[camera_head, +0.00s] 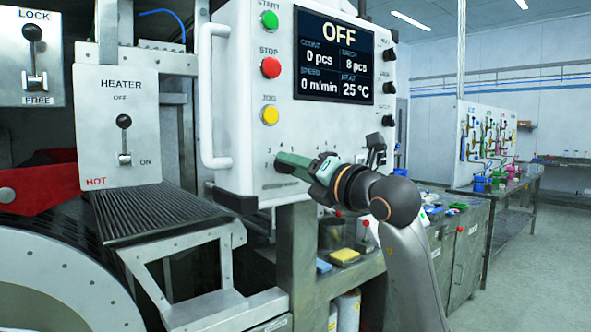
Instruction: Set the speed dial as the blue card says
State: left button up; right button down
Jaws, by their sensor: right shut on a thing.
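The white control panel (236,100) fills the middle of the view. My right gripper (284,165) reaches in from the lower right to the bottom of the panel. It is shut on the speed dial, which its green fingers almost wholly cover. Small numbers of a scale show around the fingers, but the dial's pointer is hidden and its setting cannot be read. The screen (336,58) reads OFF, 0 pcs, 8 pcs, speed 0 m/min and 25 °C. My left gripper is not in view.
Green start (270,20), red stop (271,67) and yellow jog (270,115) buttons sit above the dial. A white handle (206,95) stands out at the panel's left. The heater lever (124,140) and a ribbed belt (150,212) are further left.

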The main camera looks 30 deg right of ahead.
pick_arm(q)
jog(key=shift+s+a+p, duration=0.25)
jog(key=shift+p, duration=0.2)
pick_arm(e)
jog(key=m+h, duration=0.1)
jog(key=m, duration=0.6)
jog(key=shift+a+m, duration=0.1)
jog(key=shift+m, duration=0.3)
jog(key=shift+c, duration=2)
grip_release()
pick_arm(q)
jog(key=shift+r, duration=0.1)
pick_arm(e)
jog(key=shift+s, duration=0.1)
